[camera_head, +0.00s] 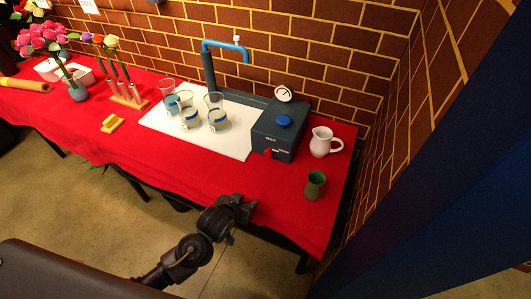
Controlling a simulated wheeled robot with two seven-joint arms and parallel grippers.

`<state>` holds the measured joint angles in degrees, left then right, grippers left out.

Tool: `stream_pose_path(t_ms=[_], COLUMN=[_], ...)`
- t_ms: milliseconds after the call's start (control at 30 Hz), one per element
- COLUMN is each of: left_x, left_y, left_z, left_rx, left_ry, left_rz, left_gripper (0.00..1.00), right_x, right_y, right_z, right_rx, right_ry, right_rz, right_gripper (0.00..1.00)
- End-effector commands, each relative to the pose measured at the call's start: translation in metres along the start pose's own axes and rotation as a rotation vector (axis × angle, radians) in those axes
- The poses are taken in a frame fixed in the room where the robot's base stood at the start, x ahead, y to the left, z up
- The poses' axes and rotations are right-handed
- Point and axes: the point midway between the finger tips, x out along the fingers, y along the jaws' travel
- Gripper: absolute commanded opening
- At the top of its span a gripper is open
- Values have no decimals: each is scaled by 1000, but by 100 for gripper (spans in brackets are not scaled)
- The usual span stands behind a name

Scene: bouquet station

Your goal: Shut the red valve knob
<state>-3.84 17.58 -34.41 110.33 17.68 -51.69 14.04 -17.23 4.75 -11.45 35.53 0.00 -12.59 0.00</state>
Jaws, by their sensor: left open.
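The red valve knob (268,153) is small and sits low on the front face of a dark blue-grey box (287,143). The box stands near the right end of the red-covered table, with a blue round cap (284,121) and a white dial gauge (284,94) on top. My left gripper (241,205) is open and empty at the table's front edge, in front of and a little left of the knob, clearly apart from it. The knob's exact turn is too small to tell. My right gripper is not in view.
A white jug (322,143) and a green cup (315,185) stand right of the box. Several clear cups (217,119) stand on a white mat (230,143) to its left, below a blue pipe (224,46). The red cloth (205,172) before the box is clear.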

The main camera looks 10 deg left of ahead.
Motion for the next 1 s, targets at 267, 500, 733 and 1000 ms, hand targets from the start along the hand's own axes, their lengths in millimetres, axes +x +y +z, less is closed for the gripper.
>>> stream_pose_path(t_ms=[267, 500, 733, 1000], left_x=[20, 26, 37, 83], left_y=[1, -2, -2, -1], left_z=[-81, -102, -107, -123], left_rx=[23, 32, 34, 33], left_ry=[241, 318, 318, 317], left_rz=[11, 14, 13, 12], left_gripper=[49, 49, 49, 49], right_x=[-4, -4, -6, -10], right_y=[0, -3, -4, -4], right_z=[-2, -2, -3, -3], right_rx=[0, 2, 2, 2], right_ry=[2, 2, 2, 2], right_rz=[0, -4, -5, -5], right_gripper=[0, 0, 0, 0])
